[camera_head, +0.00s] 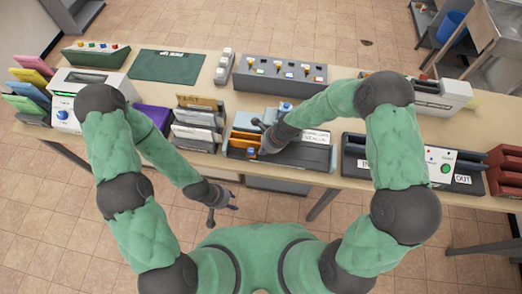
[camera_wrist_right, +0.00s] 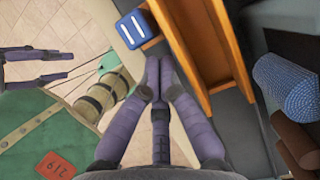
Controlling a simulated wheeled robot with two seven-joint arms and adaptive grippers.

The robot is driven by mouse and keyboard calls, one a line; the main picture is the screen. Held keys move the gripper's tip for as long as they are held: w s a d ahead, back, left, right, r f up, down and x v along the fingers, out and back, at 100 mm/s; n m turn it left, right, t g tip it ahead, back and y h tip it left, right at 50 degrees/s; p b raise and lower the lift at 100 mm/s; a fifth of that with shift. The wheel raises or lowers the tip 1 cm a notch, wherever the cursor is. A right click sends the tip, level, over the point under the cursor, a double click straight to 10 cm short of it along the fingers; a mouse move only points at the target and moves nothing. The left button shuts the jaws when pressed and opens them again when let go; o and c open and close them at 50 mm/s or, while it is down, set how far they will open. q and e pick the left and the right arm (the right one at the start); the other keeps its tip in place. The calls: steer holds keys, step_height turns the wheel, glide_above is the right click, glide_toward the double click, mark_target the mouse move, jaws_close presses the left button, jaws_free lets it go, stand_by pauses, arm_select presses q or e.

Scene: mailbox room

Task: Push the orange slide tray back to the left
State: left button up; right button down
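The orange slide tray (camera_head: 246,121) sits in a dark grey housing (camera_head: 308,156) at the middle of the table. Its orange walls also show in the right wrist view (camera_wrist_right: 190,50). My right arm hides part of the housing. A blue block with white stripes (camera_wrist_right: 137,28) is just beyond the fingertips in the wrist view. My left gripper (camera_head: 222,212) is open and empty, in front of the table edge and below it in the picture.
File holders (camera_head: 197,124) stand close left of the housing. A grey switch panel (camera_head: 280,75) is behind it. A black unit with a green button (camera_head: 445,169) is to the right. A dark green mat (camera_head: 166,67) lies at the back left. A blue ribbed cylinder (camera_wrist_right: 286,85) is right in the wrist view.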

steer(key=d, duration=0.2)
steer(key=d+r, duration=0.1)
steer(key=shift+s+d, duration=0.15)
steer(key=shift+s, duration=0.25)
arm_select(q)
steer(key=shift+s+d+r+p, duration=0.4)
steer(key=shift+s+r+p, duration=0.1)
steer(key=shift+r+p, duration=0.15)
arm_select(e)
steer(key=v, duration=0.9)
